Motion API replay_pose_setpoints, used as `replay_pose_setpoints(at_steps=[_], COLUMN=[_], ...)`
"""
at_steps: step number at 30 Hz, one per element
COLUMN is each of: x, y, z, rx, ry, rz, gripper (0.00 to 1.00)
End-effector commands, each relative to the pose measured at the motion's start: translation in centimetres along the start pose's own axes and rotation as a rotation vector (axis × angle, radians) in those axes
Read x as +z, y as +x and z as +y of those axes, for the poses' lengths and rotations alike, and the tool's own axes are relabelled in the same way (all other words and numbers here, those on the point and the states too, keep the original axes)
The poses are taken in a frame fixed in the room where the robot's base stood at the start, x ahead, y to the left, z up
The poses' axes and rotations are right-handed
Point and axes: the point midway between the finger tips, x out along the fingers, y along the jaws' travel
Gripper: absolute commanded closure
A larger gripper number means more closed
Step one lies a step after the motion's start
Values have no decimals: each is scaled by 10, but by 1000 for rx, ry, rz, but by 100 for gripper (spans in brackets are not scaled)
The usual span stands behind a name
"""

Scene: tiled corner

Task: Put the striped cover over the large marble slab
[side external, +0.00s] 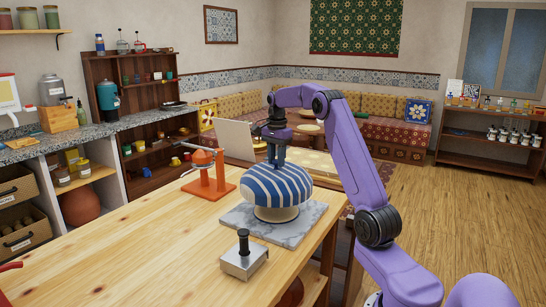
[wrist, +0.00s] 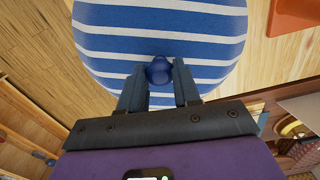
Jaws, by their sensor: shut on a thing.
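The striped cover (side external: 276,187) is a blue and white dome with a small blue knob on top. My gripper (side external: 276,160) is above it, fingers pointing down, shut on the knob. In the wrist view the knob (wrist: 159,71) sits between the two fingertips (wrist: 158,85), and the striped dome (wrist: 160,32) fills the top of the picture. The large marble slab (side external: 237,217) is a grey square plate on the wooden table. The cover is over the slab's middle, with a pale round shape visible below its rim. I cannot tell whether the cover touches anything beneath.
A metal block with a black handle (side external: 243,258) stands in front of the slab. An orange stand-like device (side external: 208,176) is behind left of it. The wooden table (side external: 130,250) is clear at the front left, and its right edge is close to the slab.

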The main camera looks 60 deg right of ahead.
Motion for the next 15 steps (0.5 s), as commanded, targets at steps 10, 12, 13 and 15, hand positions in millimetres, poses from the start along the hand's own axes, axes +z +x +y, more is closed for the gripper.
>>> replay_pose_setpoints(at_steps=[10, 12, 13, 15], x=[0, 0, 0, 0], y=[30, 36, 38, 44], z=[0, 1, 1, 1], rx=[1, 2, 2, 2], ry=[1, 1, 1, 1], rz=[-1, -1, -1, -1], gripper=[100, 100, 100, 100])
